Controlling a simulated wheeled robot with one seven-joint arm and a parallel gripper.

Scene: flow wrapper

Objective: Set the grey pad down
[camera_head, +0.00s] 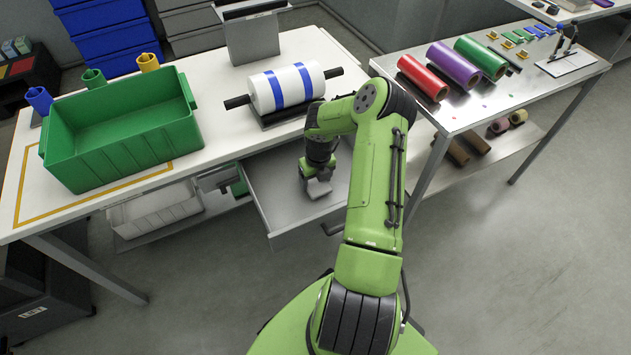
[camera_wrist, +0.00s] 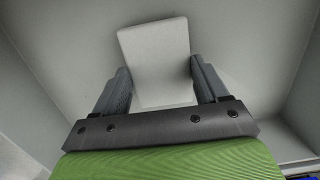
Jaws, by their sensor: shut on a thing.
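The grey pad (camera_wrist: 155,50) is a light grey block with rounded corners. In the wrist view it sits between the two fingers of my gripper (camera_wrist: 157,82), which is shut on it. In the head view my gripper (camera_head: 317,178) is over the open drawer (camera_head: 272,195) under the white table, and the pad (camera_head: 318,189) shows as a small grey piece at its lower end. The wrist view shows the drawer's pale floor and walls around the pad. I cannot tell whether the pad touches the drawer floor.
A white roll with blue bands (camera_head: 285,88) lies on a stand above the drawer. A green bin (camera_head: 125,135) stands on the table at left. A metal table (camera_head: 480,105) at right holds red, purple and green rolls. The drawer around the pad looks empty.

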